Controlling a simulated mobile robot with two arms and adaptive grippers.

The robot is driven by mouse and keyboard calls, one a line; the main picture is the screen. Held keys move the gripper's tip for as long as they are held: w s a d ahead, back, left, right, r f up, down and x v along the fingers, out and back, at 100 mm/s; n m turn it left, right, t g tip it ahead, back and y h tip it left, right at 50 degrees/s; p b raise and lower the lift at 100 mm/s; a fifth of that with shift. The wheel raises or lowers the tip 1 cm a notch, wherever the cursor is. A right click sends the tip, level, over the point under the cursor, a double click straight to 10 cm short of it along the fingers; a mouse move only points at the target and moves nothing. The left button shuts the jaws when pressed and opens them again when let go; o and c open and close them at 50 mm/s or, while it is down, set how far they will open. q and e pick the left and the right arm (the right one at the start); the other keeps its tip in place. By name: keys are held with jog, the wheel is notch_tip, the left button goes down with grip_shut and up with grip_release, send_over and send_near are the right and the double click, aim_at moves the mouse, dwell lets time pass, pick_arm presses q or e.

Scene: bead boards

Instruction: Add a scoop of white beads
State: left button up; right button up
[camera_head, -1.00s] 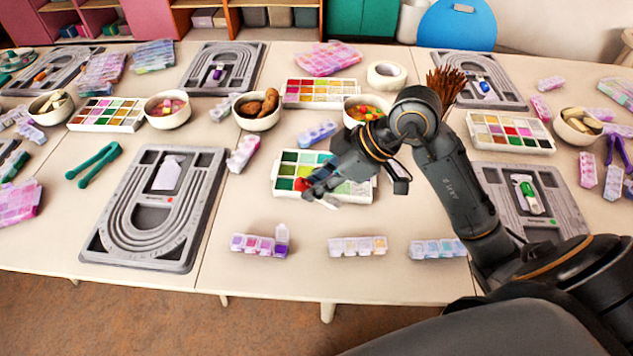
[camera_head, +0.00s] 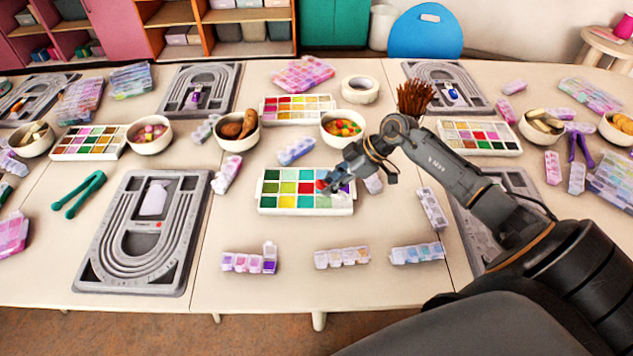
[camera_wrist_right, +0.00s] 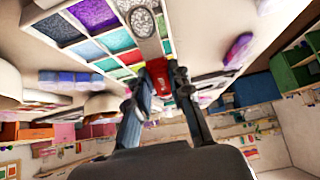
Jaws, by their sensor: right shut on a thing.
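The bead tray (camera_head: 262,210) is a white box with several coloured compartments, in the middle of the table's front half. My right gripper (camera_head: 336,181) is over the tray's right part. In the right wrist view my right gripper (camera_wrist_right: 158,82) is shut on a scoop with a red handle (camera_wrist_right: 158,72). The scoop's grey bowl (camera_wrist_right: 143,22) is over the compartments, and pale grains show at it; I cannot tell whether they lie in the bowl or below it. The gripper hides some compartments in the head view. My left gripper is not in view.
A grey bead board (camera_head: 100,265) lies left of the tray. Three small lidded bead boxes, one of them purple (camera_head: 249,261), lie in front. A bowl of colourful beads (camera_head: 342,142) and a brush cup stand behind. Bare table lies between tray and front boxes.

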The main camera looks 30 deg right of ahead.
aim_at(319, 180)
notch_tip(319, 180, down, 3)
jog(key=shift+w+d+f+b, duration=0.1)
jog(key=shift+d+b, duration=0.05)
jog(key=shift+b, duration=0.5)
jog(key=shift+w+a+r+p, duration=0.15)
jog(key=shift+r+p, duration=0.15)
jog(key=shift+r, duration=0.45)
jog(key=shift+a+r+p, duration=0.15)
jog(key=shift+r+p, duration=0.15)
jog(key=shift+r, duration=0.45)
jog(key=shift+w+a+r+h+p, duration=0.2)
jog(key=shift+a+r+h+p, duration=0.05)
jog(key=shift+h+p, duration=0.15)
jog(key=a+g+h, duration=0.1)
jog(key=w+g+h+p, duration=0.1)
jog(key=h, duration=0.1)
jog(key=shift+w+a+f+g, duration=0.1)
jog(key=shift+a+g, duration=0.25)
jog(key=shift+g, duration=0.05)
jog(key=shift+r+h+p, duration=0.25)
jog(key=shift+h+p, duration=0.25)
jog(key=shift+p, duration=0.45)
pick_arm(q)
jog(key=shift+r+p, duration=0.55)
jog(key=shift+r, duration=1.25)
pick_arm(e)
jog(key=shift+a+r+g+h, duration=0.15)
jog(key=shift+g+h, duration=0.35)
